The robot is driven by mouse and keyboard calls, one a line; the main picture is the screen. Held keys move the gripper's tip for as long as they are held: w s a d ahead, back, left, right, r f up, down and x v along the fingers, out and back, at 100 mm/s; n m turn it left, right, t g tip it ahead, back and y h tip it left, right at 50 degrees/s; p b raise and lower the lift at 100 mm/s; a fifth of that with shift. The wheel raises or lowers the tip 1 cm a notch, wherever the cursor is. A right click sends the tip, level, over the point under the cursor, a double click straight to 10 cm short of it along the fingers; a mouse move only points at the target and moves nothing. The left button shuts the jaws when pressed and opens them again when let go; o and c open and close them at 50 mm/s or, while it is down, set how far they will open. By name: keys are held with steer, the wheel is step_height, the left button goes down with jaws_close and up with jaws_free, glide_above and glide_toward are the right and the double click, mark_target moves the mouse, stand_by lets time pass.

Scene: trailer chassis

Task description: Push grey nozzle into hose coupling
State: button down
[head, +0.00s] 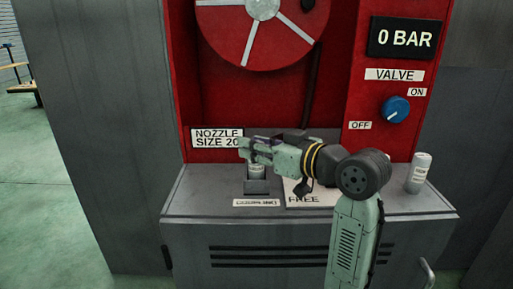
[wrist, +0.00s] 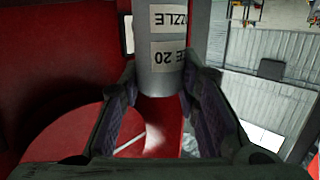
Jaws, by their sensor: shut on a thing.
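My gripper (head: 250,148) is above the grey cabinet top, with its fingers pointing left. In the wrist view my gripper (wrist: 165,105) is shut on a grey nozzle (wrist: 160,84); its label reads "NOZZLE" and "SIZE 20", upside down in the picture. In the head view part of the grey nozzle (head: 257,170) shows below the fingers, at a dark grey holder (head: 257,187). I cannot tell whether it is seated in the holder or just clear of it. I cannot make out the hose coupling for certain; my arm covers part of the cabinet top.
A second light grey cylinder (head: 419,172) stands at the right of the cabinet top (head: 400,203). A plate marked "FREE" (head: 305,199) lies partly under my arm. Behind are a red hose reel (head: 285,50), a blue valve knob (head: 396,109) and a display reading "0 BAR" (head: 404,38).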

steer(key=shift+f, duration=0.65)
steer(key=shift+f, duration=0.2)
steer(key=c, duration=1.2)
jaws_free()
